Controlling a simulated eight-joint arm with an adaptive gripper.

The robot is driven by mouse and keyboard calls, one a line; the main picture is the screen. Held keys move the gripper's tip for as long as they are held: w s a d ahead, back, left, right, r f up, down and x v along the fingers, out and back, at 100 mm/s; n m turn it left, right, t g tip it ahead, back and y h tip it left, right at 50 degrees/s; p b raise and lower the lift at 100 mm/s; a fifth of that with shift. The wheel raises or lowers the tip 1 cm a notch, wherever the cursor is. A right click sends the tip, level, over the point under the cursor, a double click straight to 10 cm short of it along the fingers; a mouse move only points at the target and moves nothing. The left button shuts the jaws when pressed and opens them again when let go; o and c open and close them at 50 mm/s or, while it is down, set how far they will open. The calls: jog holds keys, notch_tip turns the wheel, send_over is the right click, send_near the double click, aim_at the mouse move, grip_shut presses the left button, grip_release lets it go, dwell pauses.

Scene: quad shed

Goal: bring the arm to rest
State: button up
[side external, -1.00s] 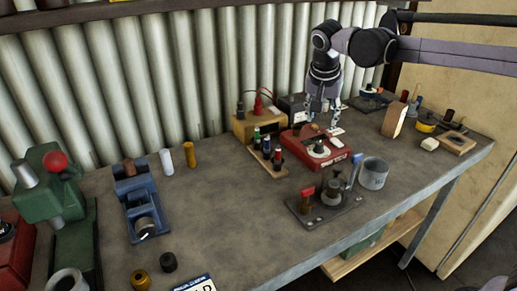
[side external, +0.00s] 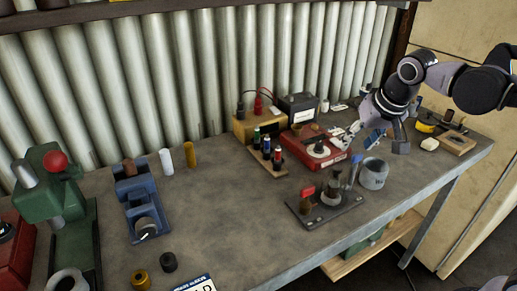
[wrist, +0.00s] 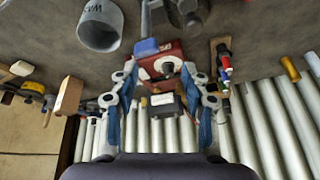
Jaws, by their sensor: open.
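My gripper (side external: 366,138) hangs tilted over the right part of the workbench (side external: 240,205), near the right end of a red box-shaped device (side external: 298,148) with a pale round dial. Its fingers are spread. In the wrist view my gripper (wrist: 158,70) is open, with blue inner pads and nothing held between the fingers. The red device (wrist: 172,52) shows beyond and between the fingertips there, apart from them as far as I can tell. In the side view the gripper hides part of the bench behind it.
A grey cup (side external: 373,174) and a dark plate with upright fittings (side external: 326,211) stand in front of the red device. A yellow box (side external: 259,124) and a dark box (side external: 299,108) stand behind. Blue (side external: 145,212) and green (side external: 73,225) tools stand left. The bench middle is clear.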

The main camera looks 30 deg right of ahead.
jog(key=s+f+n+t+y, duration=0.1)
jog(key=s+f+n, duration=0.3)
jog(key=s, duration=0.5)
notch_tip(320, 180, down, 3)
jog(key=shift+s+a+r+n+t, duration=0.2)
jog(key=shift+n+t, duration=0.1)
jog(key=shift+t, duration=0.3)
jog(key=shift+c, duration=0.3)
